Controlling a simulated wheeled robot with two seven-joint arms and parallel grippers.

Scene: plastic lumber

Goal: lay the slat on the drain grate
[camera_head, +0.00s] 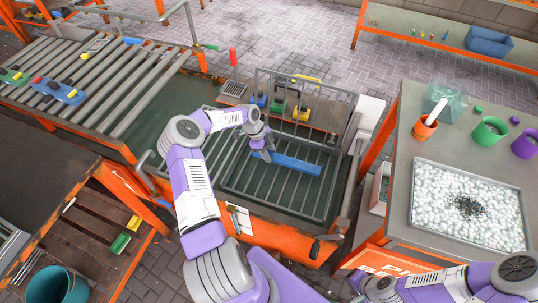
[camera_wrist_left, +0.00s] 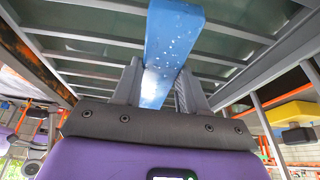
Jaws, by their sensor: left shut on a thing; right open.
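The blue speckled slat (camera_head: 295,165) is over the barred drain grate (camera_head: 265,188) in the middle of the head view. My left gripper (camera_head: 262,152) is shut on the slat near its left end. In the left wrist view the slat (camera_wrist_left: 172,45) runs out from between the fingers (camera_wrist_left: 158,88), with grate bars (camera_wrist_left: 100,45) behind it. I cannot tell whether the slat touches the bars. My right gripper (camera_head: 358,283) is low at the bottom right of the head view, away from the slat, and is small and hard to make out.
A roller conveyor (camera_head: 120,85) stands at left. An upright wire frame (camera_head: 310,95) and several coloured blocks (camera_head: 279,105) stand behind the grate. A table (camera_head: 400,150) with a tray of white pellets (camera_head: 440,205) and pots (camera_head: 487,132) is at right.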

